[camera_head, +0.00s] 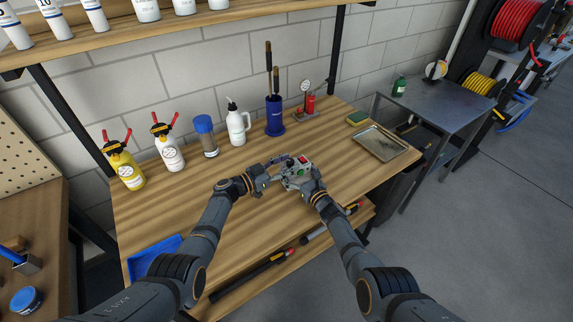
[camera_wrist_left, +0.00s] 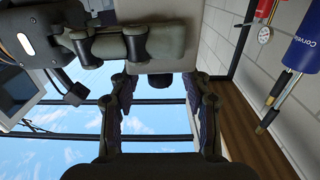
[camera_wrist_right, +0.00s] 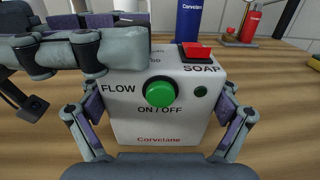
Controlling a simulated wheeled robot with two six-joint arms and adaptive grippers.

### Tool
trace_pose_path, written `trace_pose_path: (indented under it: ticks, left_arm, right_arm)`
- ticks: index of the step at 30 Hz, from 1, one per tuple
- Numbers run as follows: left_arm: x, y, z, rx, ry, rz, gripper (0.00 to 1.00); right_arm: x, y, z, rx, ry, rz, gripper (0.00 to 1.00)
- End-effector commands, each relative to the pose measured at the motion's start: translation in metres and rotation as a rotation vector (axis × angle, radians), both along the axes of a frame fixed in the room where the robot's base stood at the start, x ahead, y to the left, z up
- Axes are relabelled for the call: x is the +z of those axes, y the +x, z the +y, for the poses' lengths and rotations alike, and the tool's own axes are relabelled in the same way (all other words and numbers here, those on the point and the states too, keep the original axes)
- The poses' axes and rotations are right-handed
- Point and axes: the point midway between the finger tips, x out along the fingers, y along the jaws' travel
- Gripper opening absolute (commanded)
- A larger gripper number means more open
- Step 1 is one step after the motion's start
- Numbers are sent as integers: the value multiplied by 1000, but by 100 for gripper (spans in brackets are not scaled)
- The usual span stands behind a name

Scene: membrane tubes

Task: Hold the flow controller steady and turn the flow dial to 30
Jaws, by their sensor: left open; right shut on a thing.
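The flow controller (camera_head: 295,174) is a pale box above the wooden bench. My right gripper (camera_wrist_right: 160,108) is shut on it, with one finger on each side. In the right wrist view the box (camera_wrist_right: 158,126) shows FLOW, SOAP and ON/OFF labels, a green button (camera_wrist_right: 160,93) and a red switch (camera_wrist_right: 197,51). My left gripper (camera_head: 273,174) is open at the box's left side. In the left wrist view a dark round knob, seemingly the flow dial (camera_wrist_left: 160,81), sits between its spread fingers, apart from both.
Bottles, a blue holder (camera_head: 274,118) and a red gauge unit (camera_head: 308,103) stand along the bench's back. A metal tray (camera_head: 381,143) and sponge (camera_head: 357,118) lie at the right. The bench middle is mostly clear.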

Motion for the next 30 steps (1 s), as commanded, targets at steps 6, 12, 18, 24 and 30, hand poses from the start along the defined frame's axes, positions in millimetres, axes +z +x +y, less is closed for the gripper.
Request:
trace_pose_path:
  ticks: [6, 12, 18, 24, 30]
  left_arm:
    - [-1, -8, 12, 2, 2, -1, 48]
    - [-2, -36, 51, 2, 4, 1, 48]
    - [-1, -61, 84, 0, 4, 0, 48]
    - [0, -70, 97, -1, 1, 0, 48]
    - [0, -70, 98, 0, 0, 0, 48]
  right_arm:
    - [-1, 0, 0, 0, 0, 1, 46]
    - [-1, 0, 0, -1, 0, 1, 46]
    - [-1, 0, 0, -1, 0, 1, 46]
    - [-1, 0, 0, -1, 0, 1, 46]
    - [-1, 0, 0, -1, -1, 1, 46]
